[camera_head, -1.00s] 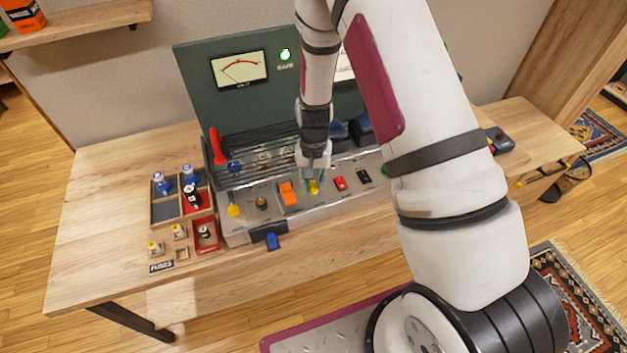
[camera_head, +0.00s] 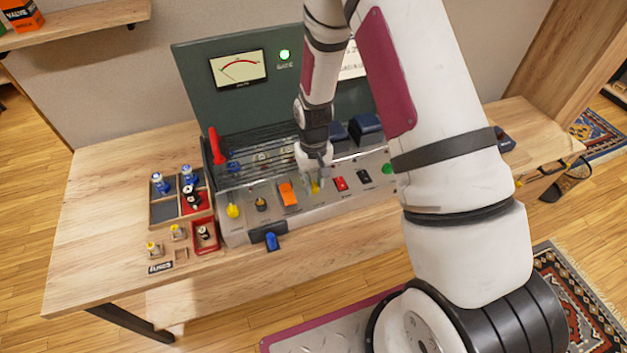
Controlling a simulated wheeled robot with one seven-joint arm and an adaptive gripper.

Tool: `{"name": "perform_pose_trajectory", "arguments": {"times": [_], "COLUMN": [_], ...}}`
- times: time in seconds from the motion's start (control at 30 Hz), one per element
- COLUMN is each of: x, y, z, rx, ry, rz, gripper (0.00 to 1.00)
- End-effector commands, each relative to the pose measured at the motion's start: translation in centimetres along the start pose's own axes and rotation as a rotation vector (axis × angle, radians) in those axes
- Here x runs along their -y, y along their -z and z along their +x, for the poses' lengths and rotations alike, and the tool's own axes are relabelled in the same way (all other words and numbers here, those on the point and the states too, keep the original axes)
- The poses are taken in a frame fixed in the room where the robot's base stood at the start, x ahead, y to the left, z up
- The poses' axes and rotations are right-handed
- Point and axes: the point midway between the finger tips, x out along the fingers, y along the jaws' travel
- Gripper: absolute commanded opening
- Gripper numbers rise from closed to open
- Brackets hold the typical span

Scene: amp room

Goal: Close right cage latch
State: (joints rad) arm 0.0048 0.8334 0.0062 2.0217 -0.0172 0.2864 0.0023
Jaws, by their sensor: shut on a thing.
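The amplifier (camera_head: 290,222) stands on the wooden bench with a wire cage (camera_head: 256,160) over its middle. The yellow right cage latch (camera_head: 315,188) is at the cage's front right, largely covered by my gripper (camera_head: 317,182). My gripper points down and is shut on the right latch. I cannot tell the exact angle of the right latch behind the fingers.
An orange switch (camera_head: 288,194), a red switch (camera_head: 340,183) and a green button (camera_head: 388,168) line the front panel near my gripper. A red lever (camera_head: 216,146) rises at the cage's left. A parts tray (camera_head: 163,213) stands on the bench left of the amplifier.

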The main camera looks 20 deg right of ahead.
Motion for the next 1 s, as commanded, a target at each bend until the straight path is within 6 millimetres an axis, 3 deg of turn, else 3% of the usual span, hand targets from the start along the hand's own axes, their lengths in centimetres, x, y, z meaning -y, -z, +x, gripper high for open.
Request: {"name": "perform_pose_trajectory", "arguments": {"times": [0.3, 0.33, 0.4, 0.77, 1.0], "x": [0.2, 0.2, 0.2, 0.1, 0.1], "y": [0.2, 0.2, 0.2, 0.1, 0.2], "z": [-0.1, -0.1, -0.1, -0.3, -3.7], "rx": [-0.005, -0.005, -0.004, -0.001, -0.006], "ry": [0.002, 0.002, 0.002, 0.001, 0.001], "rz": [-0.005, -0.005, -0.004, -0.002, -0.002], "gripper": [0.0, 0.3, 0.44, 0.44, 0.44]}}
